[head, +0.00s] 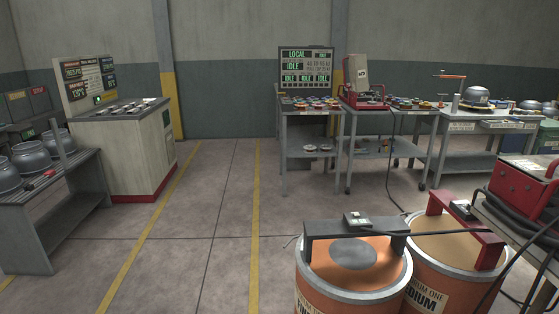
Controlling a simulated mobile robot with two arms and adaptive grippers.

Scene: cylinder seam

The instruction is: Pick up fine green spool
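I cannot pick out a fine green spool for certain in the head view. Several small coloured items (311,102) lie on the left grey cart at the back, and more small items (408,103), some greenish, lie to the right of a red machine. They are too small to identify. Neither of my grippers is in view.
Two orange drums (315,281), the right one marked medium (426,298), stand at the front right. A control console (119,150) and a bench with grey pots (30,158) are left. A red-cased machine (521,185) is far right. Floor is clear between the yellow lines.

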